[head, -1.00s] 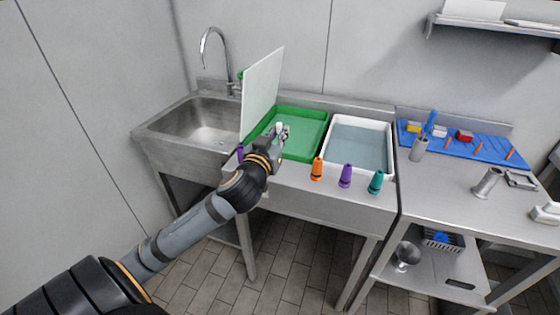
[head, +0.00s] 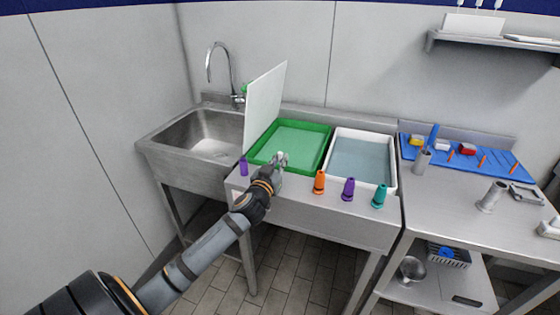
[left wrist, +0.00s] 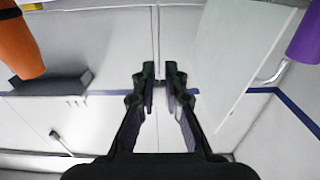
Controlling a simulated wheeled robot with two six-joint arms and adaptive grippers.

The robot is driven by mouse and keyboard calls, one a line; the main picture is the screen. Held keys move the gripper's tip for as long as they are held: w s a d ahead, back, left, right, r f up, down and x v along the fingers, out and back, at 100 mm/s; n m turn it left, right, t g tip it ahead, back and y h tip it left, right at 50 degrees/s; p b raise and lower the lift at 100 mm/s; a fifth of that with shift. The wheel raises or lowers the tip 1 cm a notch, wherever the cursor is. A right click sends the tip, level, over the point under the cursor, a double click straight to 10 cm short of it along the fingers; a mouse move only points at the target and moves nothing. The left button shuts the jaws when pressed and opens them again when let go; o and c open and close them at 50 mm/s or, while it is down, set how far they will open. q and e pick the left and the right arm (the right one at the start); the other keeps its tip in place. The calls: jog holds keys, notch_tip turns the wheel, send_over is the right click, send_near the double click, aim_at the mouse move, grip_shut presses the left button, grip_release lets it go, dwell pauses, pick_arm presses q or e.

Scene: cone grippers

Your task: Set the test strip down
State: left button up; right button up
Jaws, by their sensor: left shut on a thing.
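My left gripper (head: 280,158) is at the near edge of the green tray (head: 327,145) in the head view. Its fingertips (left wrist: 161,72) stand close together in the left wrist view, shut on a thin thing, taken to be the test strip. The strip is too small to make out clearly; only a small pale spot shows at the fingertips in the head view. I cannot tell whether it touches the tray. My right gripper is not in view.
A white panel (head: 265,100) stands upright left of the tray. A purple cone (head: 243,166) stands at the left; orange (head: 319,182), purple (head: 348,189) and teal (head: 379,196) cones line the front. A white water-filled tray (head: 393,165) is right, a sink (head: 165,135) left.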

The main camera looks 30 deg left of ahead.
pick_arm(q)
jog(key=shift+f, duration=0.15)
jog(key=o, duration=0.7)
jog(key=shift+r, duration=0.3)
jog(key=v, duration=0.5)
jog(key=shift+s+d+f+b, duration=0.1)
jog(key=shift+s+f+b, duration=0.15)
jog(key=shift+b, duration=0.1)
jog(key=p+v, duration=0.1)
jog(key=v, duration=0.5)
jog(key=shift+s+d+r+p, duration=0.1)
jog(key=shift+s+p, duration=0.15)
jog(key=shift+p, duration=0.1)
